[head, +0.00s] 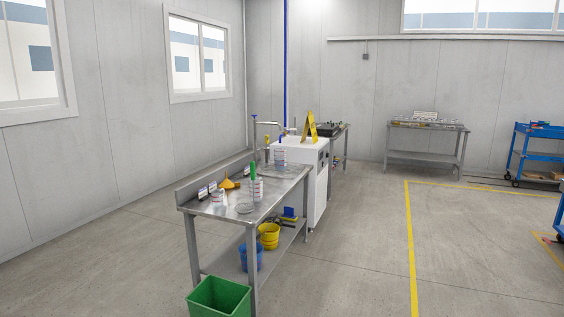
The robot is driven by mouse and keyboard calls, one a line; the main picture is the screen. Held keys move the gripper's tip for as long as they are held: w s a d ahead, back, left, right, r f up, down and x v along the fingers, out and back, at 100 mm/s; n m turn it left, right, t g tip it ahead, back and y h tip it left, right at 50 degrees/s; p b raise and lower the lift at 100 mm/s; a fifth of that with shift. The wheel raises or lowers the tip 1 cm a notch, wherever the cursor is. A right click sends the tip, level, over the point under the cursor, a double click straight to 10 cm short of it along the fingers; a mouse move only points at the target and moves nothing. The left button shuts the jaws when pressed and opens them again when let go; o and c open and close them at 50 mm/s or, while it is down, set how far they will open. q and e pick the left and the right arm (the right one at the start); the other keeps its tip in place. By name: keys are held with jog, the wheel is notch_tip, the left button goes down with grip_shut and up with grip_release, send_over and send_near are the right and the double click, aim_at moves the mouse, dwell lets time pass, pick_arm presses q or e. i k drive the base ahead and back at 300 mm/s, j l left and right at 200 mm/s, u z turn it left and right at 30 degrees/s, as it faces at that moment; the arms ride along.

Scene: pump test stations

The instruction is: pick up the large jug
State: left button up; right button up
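A steel workbench (228,209) stands left of centre, well ahead of me. On its right side stands a pale, see-through container with reddish markings (258,189). A second similar container (280,157) stands at the bench's far end, by the white cabinet. Both look like upright jugs; at this distance I cannot tell for sure which is the large one. Neither of my grippers is in view.
An orange funnel (229,184) and small bottles share the bench top. Yellow (268,236) and blue (251,257) buckets sit on its lower shelf. A green bin (219,298) stands at its near end. The floor to the right is open.

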aim_at(280, 153)
jog(key=i+l+z, duration=0.1)
jog(key=i+z, duration=0.4)
jog(key=i, duration=1.5)
jog(key=i+l+u, duration=0.1)
jog(key=i, duration=1.65)
jog(key=i+l+u, duration=0.1)
jog(key=i+u, duration=0.35)
jog(key=i+l+u, duration=0.2)
jog(key=i+u, duration=0.2)
jog(key=i+l+u, duration=0.3)
jog(key=u, duration=0.15)
jog(key=i+l+u, duration=0.25)
jog(key=l+u, duration=0.2)
